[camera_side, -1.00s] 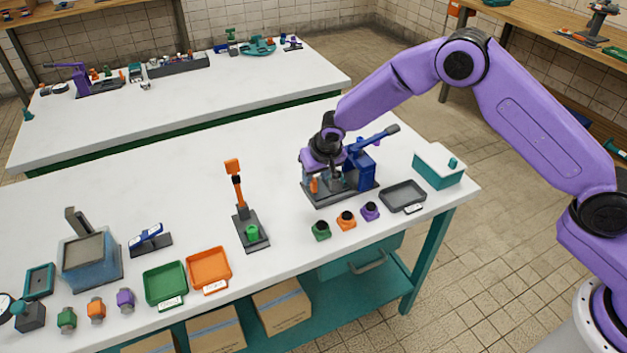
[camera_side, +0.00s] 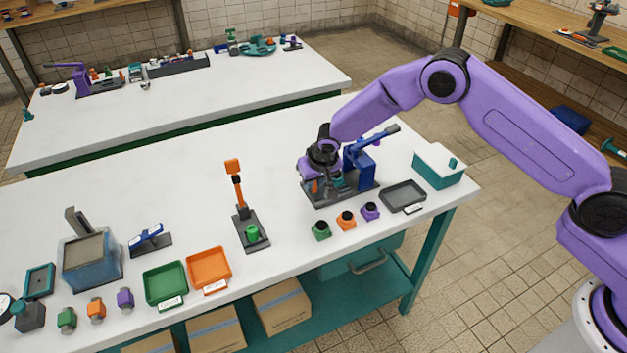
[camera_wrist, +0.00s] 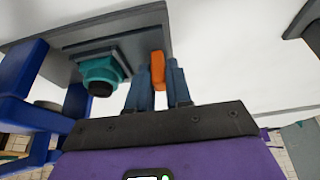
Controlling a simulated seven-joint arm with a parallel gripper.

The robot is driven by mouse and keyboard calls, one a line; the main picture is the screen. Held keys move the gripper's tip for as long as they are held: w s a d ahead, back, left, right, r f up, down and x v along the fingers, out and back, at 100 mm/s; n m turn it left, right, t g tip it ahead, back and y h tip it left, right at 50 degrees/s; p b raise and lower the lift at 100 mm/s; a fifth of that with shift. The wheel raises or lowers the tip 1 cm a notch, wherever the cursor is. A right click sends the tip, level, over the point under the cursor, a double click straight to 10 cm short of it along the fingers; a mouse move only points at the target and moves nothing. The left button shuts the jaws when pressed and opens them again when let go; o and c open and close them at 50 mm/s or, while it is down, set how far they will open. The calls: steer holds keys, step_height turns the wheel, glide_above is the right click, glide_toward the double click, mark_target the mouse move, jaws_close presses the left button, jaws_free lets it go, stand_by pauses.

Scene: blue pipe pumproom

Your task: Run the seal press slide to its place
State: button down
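The seal press (camera_side: 350,190) stands on the white bench, with a dark grey base, a blue frame and a blue lever. In the wrist view, its slide (camera_wrist: 95,55) is a dark stepped plate bearing a teal seal with a black middle. An orange upright handle (camera_wrist: 158,68) stands beside the seal. My gripper (camera_wrist: 158,75) has one finger on each side of this handle, with no clear gap, and looks shut on it. In the side view, my gripper (camera_side: 322,182) is low over the press's left part and hides part of the slide. The handle's join to the slide is unclear.
Green, orange and purple small parts (camera_side: 346,220) stand in front of the press. A grey tray (camera_side: 403,195) and a teal-and-white box (camera_side: 438,166) are to its right. An orange-topped stand (camera_side: 250,228) is to its left. Bench behind the press is clear.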

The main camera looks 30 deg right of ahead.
mark_target(326, 184)
steer(key=shift+d, duration=1.85)
steer(key=c, duration=1.1)
jaws_free()
steer(key=shift+r, duration=0.1)
steer(key=v, duration=1.7)
steer(key=shift+r, duration=0.15)
